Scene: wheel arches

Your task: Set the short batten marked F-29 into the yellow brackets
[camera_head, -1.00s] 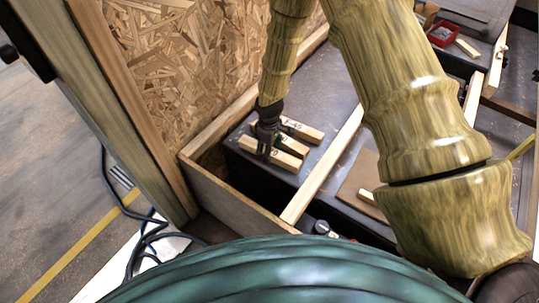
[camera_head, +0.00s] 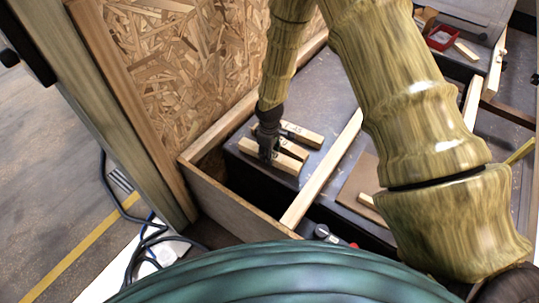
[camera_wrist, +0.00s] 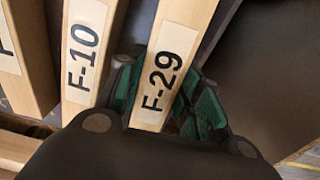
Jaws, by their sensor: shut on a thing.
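The short batten marked F-29 (camera_wrist: 174,45) is light wood with a white label, and lies between the green finger pads of my gripper (camera_wrist: 163,98) in the wrist view. My gripper is shut on it. In the head view my gripper (camera_head: 268,150) points down at the front batten of the group (camera_head: 287,164), near the edge of a dark surface. The fingers hide part of that batten, and I cannot tell whether it is lifted. I cannot make out the yellow brackets.
The batten F-10 (camera_wrist: 84,45) lies close beside on the left, with another labelled batten (camera_wrist: 10,60) beyond. A long wooden strip (camera_head: 325,170) crosses the dark surface (camera_head: 325,95). A chipboard panel (camera_head: 195,70) stands at the left. A red box (camera_head: 442,38) sits far back.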

